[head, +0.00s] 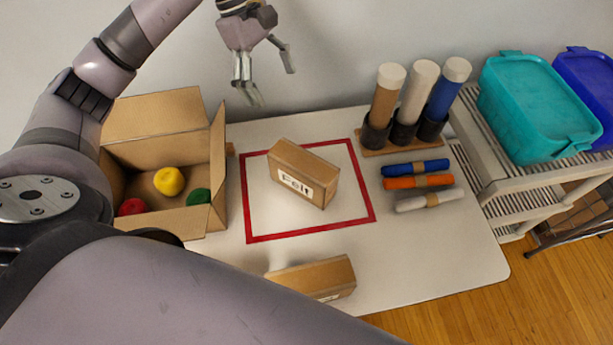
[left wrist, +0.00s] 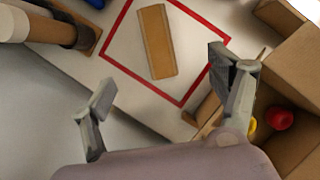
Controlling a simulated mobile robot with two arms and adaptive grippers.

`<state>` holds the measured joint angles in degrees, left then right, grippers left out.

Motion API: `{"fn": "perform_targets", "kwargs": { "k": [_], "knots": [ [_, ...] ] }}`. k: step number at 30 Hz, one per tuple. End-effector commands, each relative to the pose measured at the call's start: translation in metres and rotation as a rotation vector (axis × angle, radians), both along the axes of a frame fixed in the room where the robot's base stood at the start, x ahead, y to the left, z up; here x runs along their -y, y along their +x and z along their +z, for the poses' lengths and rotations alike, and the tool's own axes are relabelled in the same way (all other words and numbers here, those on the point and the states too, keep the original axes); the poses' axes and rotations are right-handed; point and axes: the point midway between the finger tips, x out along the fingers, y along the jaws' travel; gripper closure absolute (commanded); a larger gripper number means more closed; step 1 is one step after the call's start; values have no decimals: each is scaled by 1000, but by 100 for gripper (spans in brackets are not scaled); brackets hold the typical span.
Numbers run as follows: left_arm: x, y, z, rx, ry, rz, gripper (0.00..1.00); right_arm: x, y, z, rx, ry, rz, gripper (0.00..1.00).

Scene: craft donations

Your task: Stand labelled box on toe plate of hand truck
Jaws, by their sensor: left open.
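A cardboard box with a white label (head: 303,172) that seems to read "Felt" stands inside a red outlined square (head: 309,233) on the white table. From above, its top shows in the left wrist view (left wrist: 157,42). A second cardboard box (head: 313,277) lies near the table's front edge, partly hidden by my arm; a bit of its label shows. I cannot make out a hand truck or toe plate. My right gripper does not show.
An open carton (head: 163,153) with red, yellow and green balls stands at the left. Upright rolls in a holder (head: 400,143) stand at the back right, with rolled cloths (head: 416,182) before them. A shelf (head: 525,178) with a teal bin (head: 538,105) and a blue bin (head: 592,85) is beyond.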

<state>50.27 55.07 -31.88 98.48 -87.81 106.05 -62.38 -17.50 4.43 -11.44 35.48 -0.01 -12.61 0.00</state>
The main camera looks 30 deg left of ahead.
Motion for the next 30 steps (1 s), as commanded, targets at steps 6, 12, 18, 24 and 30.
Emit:
{"fn": "perform_targets", "kwargs": {
  "k": [6,12,18,24,30],
  "knots": [
    [0,0,-66,0,0,0,18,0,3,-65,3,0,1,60],
    [0,0,-86,0,0,0,18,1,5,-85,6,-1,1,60],
    [8,-2,-103,-5,-1,-1,18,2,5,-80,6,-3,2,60],
    [25,-4,-142,-6,-2,-2,18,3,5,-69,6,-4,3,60],
    [39,-6,-179,-4,-1,-2,18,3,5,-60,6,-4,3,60]
  ]
}}
